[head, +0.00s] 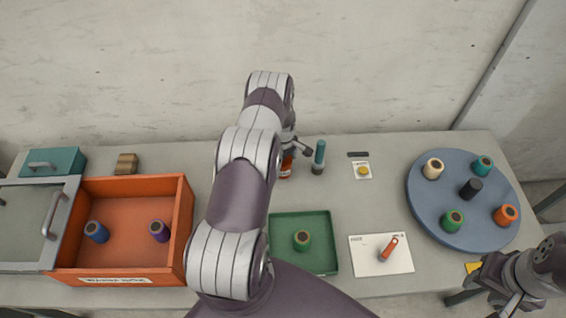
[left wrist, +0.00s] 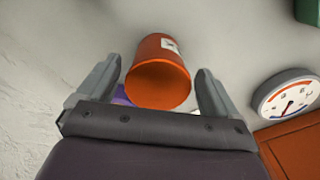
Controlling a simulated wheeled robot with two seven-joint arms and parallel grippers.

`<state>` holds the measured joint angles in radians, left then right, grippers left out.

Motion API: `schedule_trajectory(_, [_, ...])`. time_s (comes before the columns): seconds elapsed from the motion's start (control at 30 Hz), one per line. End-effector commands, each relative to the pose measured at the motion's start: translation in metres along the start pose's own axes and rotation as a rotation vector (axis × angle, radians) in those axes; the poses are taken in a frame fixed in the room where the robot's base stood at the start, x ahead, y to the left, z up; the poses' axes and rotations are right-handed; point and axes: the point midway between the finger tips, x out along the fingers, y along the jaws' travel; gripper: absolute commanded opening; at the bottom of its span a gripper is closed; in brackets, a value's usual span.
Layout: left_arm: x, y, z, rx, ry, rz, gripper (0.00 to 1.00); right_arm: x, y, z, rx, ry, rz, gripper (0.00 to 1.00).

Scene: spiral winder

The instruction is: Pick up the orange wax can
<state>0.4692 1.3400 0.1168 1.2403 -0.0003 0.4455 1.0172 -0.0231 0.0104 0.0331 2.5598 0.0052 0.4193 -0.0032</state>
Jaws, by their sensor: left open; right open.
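The orange wax can (head: 286,166) stands at the back of the grey table, partly hidden by my left arm in the head view. In the left wrist view the can (left wrist: 158,80) shows its round orange end and part of a white label, between the two fingers. My left gripper (head: 291,146) is open at the can, one finger on each side with visible gaps. It also shows in the left wrist view (left wrist: 160,84). My right gripper (head: 508,302) is open at the lower right, by the table's front edge, far from the can.
A green bottle (head: 319,157) stands close right of the can. A green tray (head: 326,258) with a spool, a white card (head: 399,262) and a blue turntable (head: 421,207) lie to the right. An orange open drawer (head: 187,215) is left. A round dial (left wrist: 290,94) shows in the wrist view.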

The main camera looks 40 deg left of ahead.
Motion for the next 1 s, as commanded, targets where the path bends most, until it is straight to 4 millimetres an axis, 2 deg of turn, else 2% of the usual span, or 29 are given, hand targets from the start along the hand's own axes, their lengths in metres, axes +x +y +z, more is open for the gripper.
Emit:
schedule_trajectory(0.1, [0.007,0.000,0.000,0.000,0.001,0.002,0.93,-0.002,0.000,0.000,0.000,-0.001,0.000,0.43])
schedule_trajectory(0.27, [0.008,0.000,0.000,0.000,0.001,0.002,0.93,-0.001,0.000,0.000,0.000,-0.001,0.000,0.43])
schedule_trajectory(0.47, [0.008,0.000,0.000,0.000,0.001,0.001,0.32,-0.001,0.000,0.000,0.000,-0.001,0.000,0.43])
schedule_trajectory(0.5, [0.008,0.000,0.000,0.000,0.001,0.001,0.29,-0.001,0.000,0.000,0.000,-0.001,0.000,0.43])
schedule_trajectory(0.83, [0.004,0.001,-0.001,0.001,0.002,0.002,0.29,0.001,0.000,0.000,0.000,-0.001,0.000,0.43])
schedule_trajectory(1.0, [-0.016,0.002,-0.001,0.001,0.002,0.004,0.28,0.010,0.000,0.001,0.000,-0.001,0.000,0.43])
